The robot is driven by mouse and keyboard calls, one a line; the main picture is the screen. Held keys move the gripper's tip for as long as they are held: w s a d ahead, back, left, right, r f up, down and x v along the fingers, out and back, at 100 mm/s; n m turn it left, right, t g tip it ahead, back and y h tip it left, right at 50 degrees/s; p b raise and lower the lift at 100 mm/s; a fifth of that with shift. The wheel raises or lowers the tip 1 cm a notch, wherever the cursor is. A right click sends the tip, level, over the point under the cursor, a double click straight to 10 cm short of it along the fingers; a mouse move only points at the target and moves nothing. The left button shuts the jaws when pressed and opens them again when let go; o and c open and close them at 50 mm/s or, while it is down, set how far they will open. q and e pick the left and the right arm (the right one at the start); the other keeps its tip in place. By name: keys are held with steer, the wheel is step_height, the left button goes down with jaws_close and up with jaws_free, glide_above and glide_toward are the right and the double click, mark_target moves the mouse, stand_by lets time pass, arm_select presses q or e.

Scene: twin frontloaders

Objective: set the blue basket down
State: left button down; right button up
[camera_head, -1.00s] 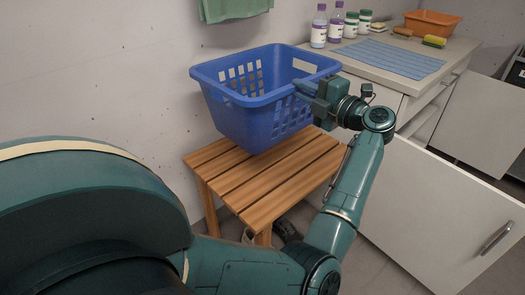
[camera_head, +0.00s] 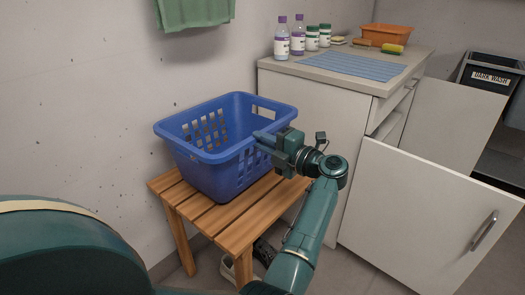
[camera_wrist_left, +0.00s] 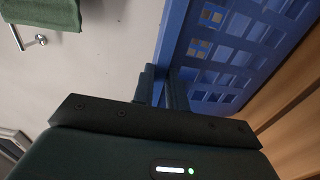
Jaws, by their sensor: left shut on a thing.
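The blue basket (camera_head: 212,174) is upright and empty over the slatted wooden bench (camera_head: 228,235). Its base is at the bench top, and I cannot tell whether it rests there or hangs just above. My left gripper (camera_head: 264,138) is shut on the basket's rim at its right side. In the left wrist view the fingers (camera_wrist_left: 164,88) close on the edge of the blue basket wall (camera_wrist_left: 232,52), with wooden slats (camera_wrist_left: 292,112) beyond it. My right gripper is not in view.
A white cabinet (camera_head: 301,125) stands right of the bench, bearing bottles (camera_head: 290,38), a blue mat (camera_head: 352,67) and an orange bin (camera_head: 385,36). Its open door (camera_head: 420,205) blocks the right. A green towel (camera_head: 193,12) hangs on the wall. Shoes (camera_head: 245,265) lie under the bench.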

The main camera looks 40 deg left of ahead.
arm_select(q)
steer(key=shift+f, duration=0.7)
steer(key=c, duration=1.4)
jaws_free()
